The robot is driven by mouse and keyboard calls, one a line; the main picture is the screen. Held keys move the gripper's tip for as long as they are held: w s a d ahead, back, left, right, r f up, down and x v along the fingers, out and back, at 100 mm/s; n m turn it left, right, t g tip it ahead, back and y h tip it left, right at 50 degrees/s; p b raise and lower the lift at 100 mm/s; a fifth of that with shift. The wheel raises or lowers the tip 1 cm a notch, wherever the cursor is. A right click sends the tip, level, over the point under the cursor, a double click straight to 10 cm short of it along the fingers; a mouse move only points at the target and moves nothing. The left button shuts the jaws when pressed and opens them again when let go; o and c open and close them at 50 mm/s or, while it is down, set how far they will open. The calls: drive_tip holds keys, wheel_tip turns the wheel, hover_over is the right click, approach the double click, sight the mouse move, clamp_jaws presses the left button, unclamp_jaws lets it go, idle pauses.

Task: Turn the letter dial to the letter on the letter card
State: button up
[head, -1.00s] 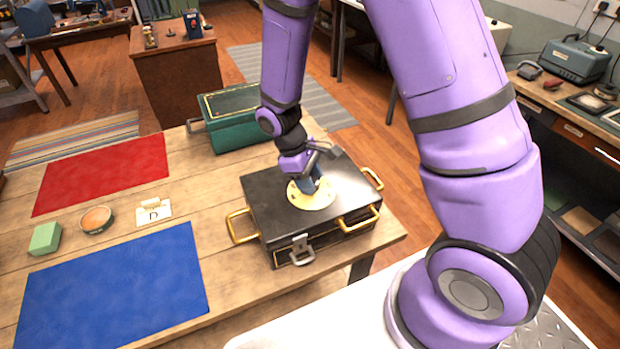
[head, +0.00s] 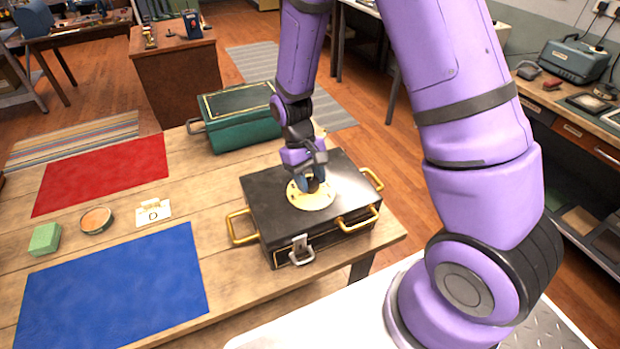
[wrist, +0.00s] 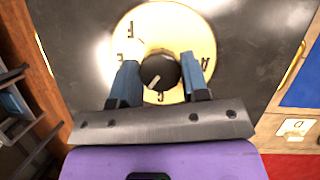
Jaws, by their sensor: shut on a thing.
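The letter dial is a round cream-yellow plate (head: 318,201) on top of a black case (head: 268,207), with a dark knob (wrist: 158,68) at its middle. In the wrist view, letters ring the plate, partly hidden by my fingers. A white mark on the knob lies toward the lower left there, near a letter at the bottom that looks like G. My gripper (head: 313,184) points down over the dial, its blue fingers shut on the knob from both sides. The letter card (head: 153,212) is white, shows a D, and lies on the table left of the case.
A green box (head: 235,122) stands behind the case. Red (head: 105,172) and blue (head: 112,285) mats lie on the left, with a green block (head: 45,238) and a round dish (head: 96,220) between them. Brass handles (head: 358,221) stick out from the case.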

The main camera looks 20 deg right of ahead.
drive_tip(key=shift+m+y, duration=0.5)
drive_tip(key=shift+m, duration=0.5)
drive_tip(key=o, duration=0.9)
drive_tip(key=v, duration=1)
drive_tip(key=shift+w+r, duration=0.25)
drive_tip(key=shift+r, duration=0.1)
